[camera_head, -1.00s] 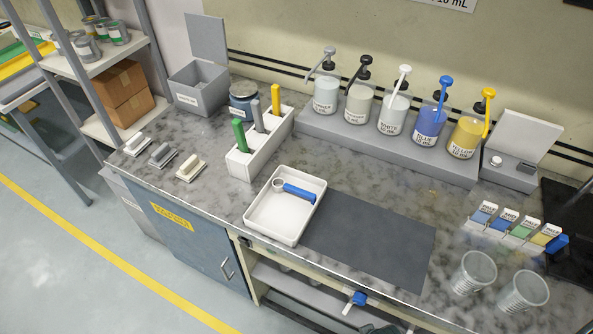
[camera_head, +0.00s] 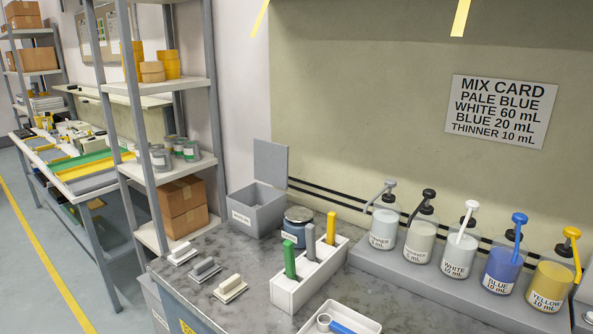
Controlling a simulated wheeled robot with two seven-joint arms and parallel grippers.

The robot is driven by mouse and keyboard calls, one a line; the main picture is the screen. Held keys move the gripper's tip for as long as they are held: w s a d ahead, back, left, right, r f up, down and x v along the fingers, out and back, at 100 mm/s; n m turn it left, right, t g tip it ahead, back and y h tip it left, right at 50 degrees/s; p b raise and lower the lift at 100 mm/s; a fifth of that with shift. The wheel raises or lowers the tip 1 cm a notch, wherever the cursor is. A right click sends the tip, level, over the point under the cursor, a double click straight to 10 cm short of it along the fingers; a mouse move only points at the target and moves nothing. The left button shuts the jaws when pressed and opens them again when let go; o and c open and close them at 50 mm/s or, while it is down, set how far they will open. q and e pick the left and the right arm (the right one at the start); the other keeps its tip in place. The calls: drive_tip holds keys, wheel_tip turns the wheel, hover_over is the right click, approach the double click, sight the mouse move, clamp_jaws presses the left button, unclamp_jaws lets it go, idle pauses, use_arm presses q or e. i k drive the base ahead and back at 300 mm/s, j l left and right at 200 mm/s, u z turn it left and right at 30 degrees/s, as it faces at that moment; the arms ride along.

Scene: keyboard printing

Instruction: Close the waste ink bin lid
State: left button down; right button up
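The waste ink bin (camera_head: 257,214) is a grey box with a label on its front, at the back left of the counter against the wall. Its lid (camera_head: 271,163) is a flat grey panel standing upright at the back of the box, so the bin is open. Neither of my grippers shows in the head view.
A blue-grey jar (camera_head: 297,224) stands right beside the bin. A white holder (camera_head: 309,279) with green, grey and yellow upright pieces is in front. Several handled blocks (camera_head: 206,269) lie front left. Pump bottles (camera_head: 459,248) line the back right. A shelf post (camera_head: 211,100) stands left.

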sight(271, 159)
drive_tip(key=z, duration=0.3)
drive_tip(key=i+j+z, duration=0.1)
drive_tip(key=j+z, duration=0.25)
drive_tip(key=z, duration=0.15)
drive_tip(key=j+z, duration=0.3)
drive_tip(key=z, duration=0.2)
drive_tip(key=j+z, duration=0.1)
drive_tip(key=j, duration=0.35)
drive_tip(key=k+j+z, duration=0.1)
drive_tip(key=j, duration=0.4)
drive_tip(key=k+j, duration=0.1)
drive_tip(key=j, duration=0.35)
drive_tip(key=k+j+z, duration=0.15)
drive_tip(key=j, duration=0.3)
drive_tip(key=i, duration=0.05)
